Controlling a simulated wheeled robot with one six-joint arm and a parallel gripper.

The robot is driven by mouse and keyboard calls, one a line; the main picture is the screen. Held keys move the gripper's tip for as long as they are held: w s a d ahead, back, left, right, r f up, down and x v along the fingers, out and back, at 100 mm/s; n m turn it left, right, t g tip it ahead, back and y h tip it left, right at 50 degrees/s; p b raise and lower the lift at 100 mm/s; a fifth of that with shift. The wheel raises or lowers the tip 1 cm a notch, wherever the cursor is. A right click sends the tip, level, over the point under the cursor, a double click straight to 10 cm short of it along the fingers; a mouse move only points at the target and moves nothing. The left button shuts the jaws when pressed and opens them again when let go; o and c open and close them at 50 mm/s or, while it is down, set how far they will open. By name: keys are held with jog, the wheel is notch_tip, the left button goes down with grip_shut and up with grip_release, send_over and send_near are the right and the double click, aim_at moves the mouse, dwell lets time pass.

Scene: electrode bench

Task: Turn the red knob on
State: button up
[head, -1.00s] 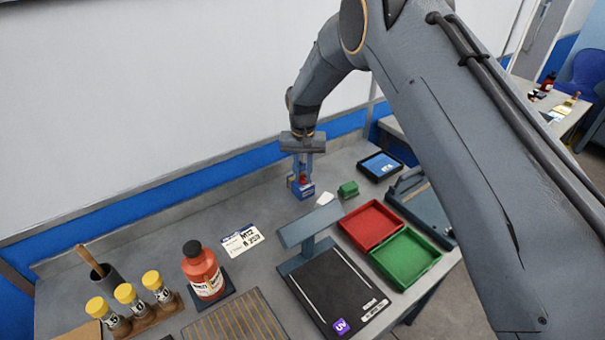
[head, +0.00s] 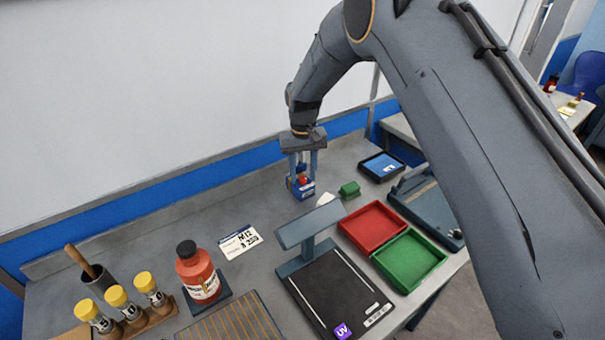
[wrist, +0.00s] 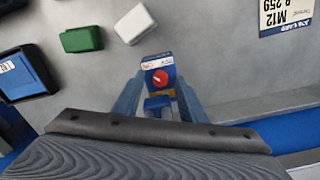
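The red knob (head: 303,179) sits on a small blue box (head: 301,191) with a white top on the bench near the wall. In the wrist view the red knob (wrist: 160,77) is round with a pale line across it, and the blue box (wrist: 158,62) has a small label. My gripper (head: 304,172) points down over the box. Its two blue fingers are apart, one on each side of the knob. In the wrist view my gripper (wrist: 159,92) shows a gap between each finger and the knob. The fingers partly hide the box in the head view.
A green block (head: 349,189) and a white piece (wrist: 134,24) lie close to the box. A dark lamp stand (head: 308,228), red tray (head: 345,236) and green tray (head: 380,262) stand nearer. A card (head: 240,242) lies left, with bare bench between.

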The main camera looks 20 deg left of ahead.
aim_at(304, 178)
notch_tip(304, 178, up, 7)
jog(key=b, duration=0.2)
jog(key=shift+r+b, duration=0.2)
jog(key=shift+b, duration=0.15)
jog(key=shift+r, duration=0.2)
jog(key=shift+d, duration=0.15)
jog(key=s+d+r+m, duration=0.1)
jog(key=d, duration=0.6)
jog(key=s+d+r+m, duration=0.1)
jog(key=s+d+r, duration=0.1)
jog(key=d, duration=0.5)
jog(key=s+d+m+t, duration=0.1)
jog(key=s+d+m, duration=0.2)
jog(key=s+d, duration=1.9)
jog(key=shift+s+d+m, duration=0.15)
jog(key=shift+d+m, duration=0.15)
jog(key=shift+d, duration=0.65)
jog(key=shift+f, duration=0.1)
